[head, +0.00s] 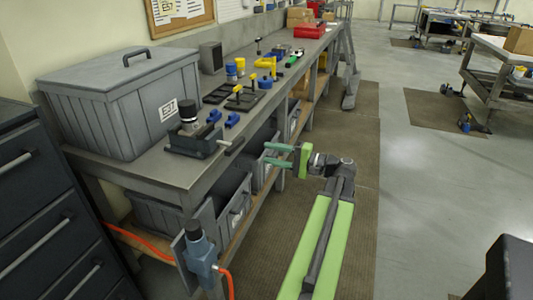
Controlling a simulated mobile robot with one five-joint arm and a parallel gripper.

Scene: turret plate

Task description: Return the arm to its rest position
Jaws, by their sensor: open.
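My gripper (279,154) is in the head view, at the front edge of the grey workbench (148,176). Its two green fingers are spread apart and point left toward the bench. Nothing shows between them. My arm stretches from the bottom of the view up to the gripper, over the floor beside the bench. A dark vise-like fixture (193,146) with a black knob stands on the bench, left of the gripper and apart from it. A dark plate with yellow handles (241,99) lies farther back on the bench.
A large grey lidded bin (122,110) stands on the bench at the left. Blue pieces (232,119) lie near the fixture. A red case (309,30) sits farther back. Below are grey bins and an orange hose (150,246). The floor mat (352,136) right of the bench is clear.

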